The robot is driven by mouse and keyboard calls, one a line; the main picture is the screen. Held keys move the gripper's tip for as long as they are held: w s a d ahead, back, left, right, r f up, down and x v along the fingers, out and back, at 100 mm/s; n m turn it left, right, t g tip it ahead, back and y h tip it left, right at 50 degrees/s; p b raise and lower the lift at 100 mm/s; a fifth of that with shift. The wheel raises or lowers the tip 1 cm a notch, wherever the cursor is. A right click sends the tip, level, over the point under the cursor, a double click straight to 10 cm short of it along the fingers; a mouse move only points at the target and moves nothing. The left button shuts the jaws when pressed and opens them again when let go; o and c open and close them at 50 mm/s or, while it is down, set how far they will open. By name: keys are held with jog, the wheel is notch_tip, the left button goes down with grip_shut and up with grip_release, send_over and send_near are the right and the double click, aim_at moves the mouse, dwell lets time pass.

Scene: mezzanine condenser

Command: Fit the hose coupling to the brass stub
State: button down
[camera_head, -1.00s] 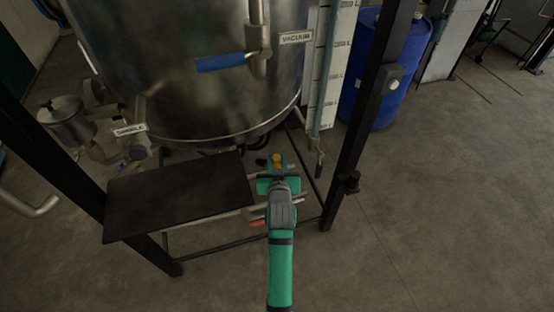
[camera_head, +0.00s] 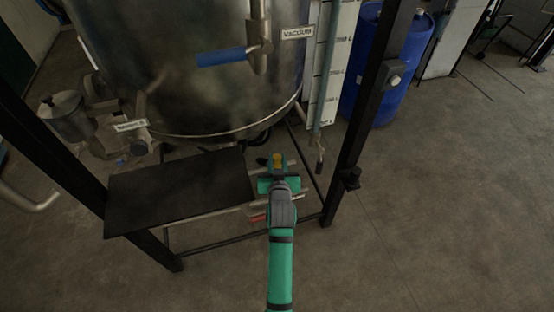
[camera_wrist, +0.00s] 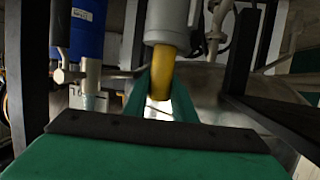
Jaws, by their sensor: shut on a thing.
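My gripper (camera_head: 278,168) is low in front of the steel vessel, just right of the dark plate. Its green fingers are shut on a yellow piece, which I take as the hose coupling (camera_head: 277,160). In the wrist view the yellow coupling (camera_wrist: 160,82) sits between the green fingers. A pale grey cylinder (camera_wrist: 166,22) lines up directly behind it; I cannot tell whether they touch or are joined. I cannot pick out the brass stub for certain in either view.
The dark plate (camera_head: 180,192) lies left of my gripper, under the steel vessel (camera_head: 180,75). A black frame post (camera_head: 362,120) stands to the right, with a hanging pipe (camera_head: 319,140) nearer. A blue drum (camera_head: 385,75) is behind it. Floor at right is clear.

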jog(key=shift+f, duration=1.35)
jog(key=c, duration=1.6)
grip_release()
jog(key=shift+o, duration=1.1)
jog(key=v, duration=1.1)
jog(key=shift+w+a, duration=0.1)
